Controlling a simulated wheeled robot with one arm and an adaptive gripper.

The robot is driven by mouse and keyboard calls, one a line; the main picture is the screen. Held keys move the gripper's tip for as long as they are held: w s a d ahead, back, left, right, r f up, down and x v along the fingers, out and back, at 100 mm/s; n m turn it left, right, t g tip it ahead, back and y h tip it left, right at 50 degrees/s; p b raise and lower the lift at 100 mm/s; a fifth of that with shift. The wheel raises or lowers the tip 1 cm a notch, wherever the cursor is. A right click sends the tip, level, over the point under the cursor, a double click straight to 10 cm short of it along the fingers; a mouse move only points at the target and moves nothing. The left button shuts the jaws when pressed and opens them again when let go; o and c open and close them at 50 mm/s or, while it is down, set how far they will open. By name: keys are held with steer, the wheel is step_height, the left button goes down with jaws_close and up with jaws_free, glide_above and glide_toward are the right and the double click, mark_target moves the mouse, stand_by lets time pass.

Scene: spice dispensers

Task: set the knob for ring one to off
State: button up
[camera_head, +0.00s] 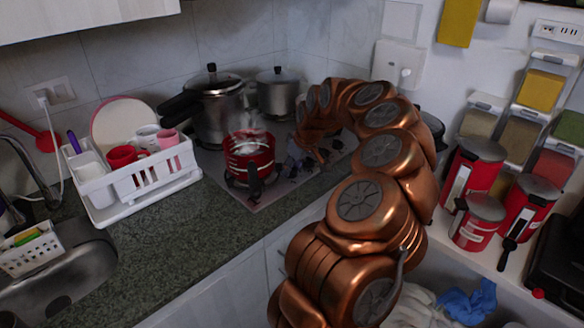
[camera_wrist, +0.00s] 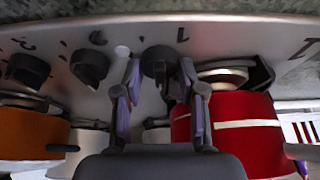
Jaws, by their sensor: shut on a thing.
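The stove panel (camera_wrist: 215,35) shows upside down in the wrist view, with a row of black knobs and printed marks. One knob (camera_wrist: 158,60) sits below a mark that looks like a 1. My gripper (camera_wrist: 161,70) has one finger on each side of this knob and is shut on it. Two other black knobs, a middle one (camera_wrist: 90,67) and a left one (camera_wrist: 28,70), stand apart from the fingers. The knob's exact pointer angle is hard to read. In the head view the stove (camera_head: 268,196) is partly hidden by my arm, and the knobs cannot be made out.
A red pot (camera_head: 249,160) stands on the stove close to my gripper; a red pot (camera_wrist: 230,125) is right of the fingers in the wrist view. Steel pots (camera_head: 215,105) stand behind. A white dish rack (camera_head: 150,180) is left. Red canisters (camera_head: 478,215) stand right.

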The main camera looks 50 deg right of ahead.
steer(key=shift+r, duration=0.1)
steer(key=o, duration=1.1)
steer(key=v, duration=1.2)
